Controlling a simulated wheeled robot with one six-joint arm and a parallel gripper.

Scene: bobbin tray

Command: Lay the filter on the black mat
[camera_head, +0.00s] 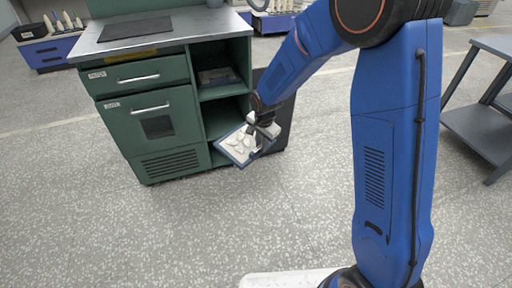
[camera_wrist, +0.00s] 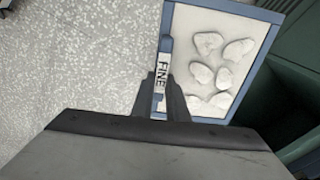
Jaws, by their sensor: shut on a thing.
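The filter (camera_head: 238,147) is a flat panel with a blue frame and a pale face bearing several whitish lumps. It hangs tilted in front of the green cabinet's open shelves in the head view. In the wrist view, the filter (camera_wrist: 222,62) shows a white label reading "FINE" on its near frame edge. My gripper (camera_head: 262,130) is shut on that labelled edge; its fingers (camera_wrist: 168,95) lie on either side of the frame. The black mat (camera_head: 135,28) lies flat on the cabinet's grey top, apart from the filter and with nothing on it.
The green cabinet (camera_head: 155,125) has a drawer and a door at left and open shelves at right. A dark flat item (camera_head: 216,77) lies on an upper shelf. A grey table (camera_head: 480,125) stands at far right. The speckled floor in front is clear.

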